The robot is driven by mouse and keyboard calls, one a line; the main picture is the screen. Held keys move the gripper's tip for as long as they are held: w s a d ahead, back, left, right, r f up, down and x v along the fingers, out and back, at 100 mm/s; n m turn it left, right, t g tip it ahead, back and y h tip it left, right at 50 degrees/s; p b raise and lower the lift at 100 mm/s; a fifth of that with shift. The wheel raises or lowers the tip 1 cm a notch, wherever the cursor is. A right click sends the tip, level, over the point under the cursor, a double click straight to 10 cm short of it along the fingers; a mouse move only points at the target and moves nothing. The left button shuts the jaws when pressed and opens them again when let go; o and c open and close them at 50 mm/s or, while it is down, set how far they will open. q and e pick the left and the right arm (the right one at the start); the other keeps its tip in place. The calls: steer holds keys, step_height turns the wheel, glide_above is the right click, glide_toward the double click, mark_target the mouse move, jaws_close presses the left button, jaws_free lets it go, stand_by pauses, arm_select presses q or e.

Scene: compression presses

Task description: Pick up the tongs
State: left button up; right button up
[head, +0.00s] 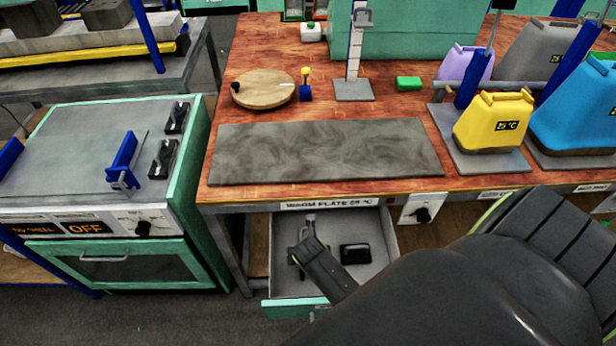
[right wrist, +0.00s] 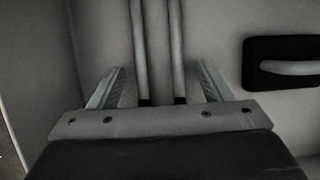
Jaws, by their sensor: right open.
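In the right wrist view the tongs (right wrist: 177,45) show as two parallel grey metal bars, running upward from my gripper's base edge. Their far ends are cut off by the frame. My right gripper (right wrist: 159,70) is open, with one finger to the left of the bars and one to the right. No contact between fingers and bars shows. In the head view my right gripper (head: 302,240) is down inside the open drawer (head: 385,225), and the tongs there are mostly hidden by it. My left gripper is in neither view.
A black object with a grey bar (right wrist: 290,67) lies in the drawer to the gripper's right. The drawer walls stand close around. Above is the wooden bench (head: 330,110) with a grey plate (head: 330,150). A green-edged oven (head: 120,258) stands at the left.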

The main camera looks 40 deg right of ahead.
steer(key=c, duration=1.2)
steer(key=shift+o, duration=0.2)
steer(key=shift+r, duration=0.1)
